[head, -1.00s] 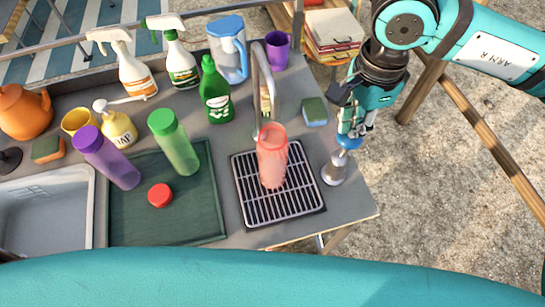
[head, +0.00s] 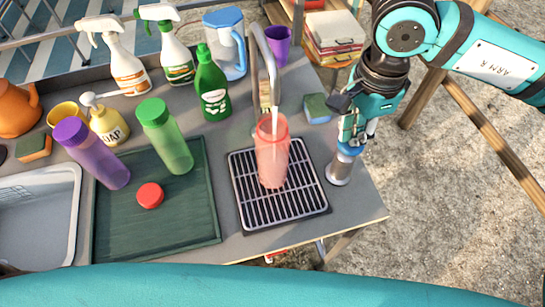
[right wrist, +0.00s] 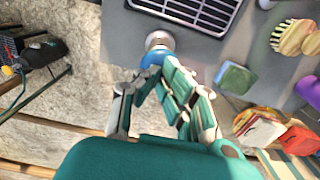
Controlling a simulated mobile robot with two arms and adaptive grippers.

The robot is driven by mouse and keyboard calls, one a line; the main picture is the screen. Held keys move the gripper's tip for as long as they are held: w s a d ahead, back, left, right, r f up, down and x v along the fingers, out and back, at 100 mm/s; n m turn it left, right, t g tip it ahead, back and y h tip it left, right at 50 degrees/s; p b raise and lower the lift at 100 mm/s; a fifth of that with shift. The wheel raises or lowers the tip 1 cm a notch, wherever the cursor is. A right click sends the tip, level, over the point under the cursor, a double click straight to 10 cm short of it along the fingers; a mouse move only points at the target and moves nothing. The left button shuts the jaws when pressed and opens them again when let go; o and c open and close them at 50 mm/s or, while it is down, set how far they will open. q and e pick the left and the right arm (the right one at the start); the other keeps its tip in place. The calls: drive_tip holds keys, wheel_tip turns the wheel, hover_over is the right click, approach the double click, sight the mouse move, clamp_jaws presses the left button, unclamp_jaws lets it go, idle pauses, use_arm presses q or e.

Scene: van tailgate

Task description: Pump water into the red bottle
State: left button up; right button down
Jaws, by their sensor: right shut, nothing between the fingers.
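The red bottle (head: 271,165), translucent and uncapped, stands upright on the black drain grid (head: 318,212) under the curved metal faucet (head: 272,62). A pale stream runs from the spout into its mouth. The hand pump (head: 339,171), a metal base with a blue knob, stands on the counter right of the grid. My right gripper (head: 350,143) is shut with nothing between its fingers, its tips down against the blue knob. The pump also shows in the right wrist view (right wrist: 158,40), below the fingertips (right wrist: 150,68). My left gripper is out of view.
A red cap (head: 150,196) lies on the dark green tray (head: 160,235), near a green bottle (head: 166,137) and a purple bottle (head: 92,153). A sponge (head: 317,108) lies behind the pump. Spray bottles and a jug line the back.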

drive_tip(key=shift+r+p, duration=0.9)
drive_tip(key=shift+r, duration=1.6)
wheel_tip(320, 180, up, 6)
drive_tip(key=p, duration=0.2)
drive_tip(key=shift+p, duration=0.35)
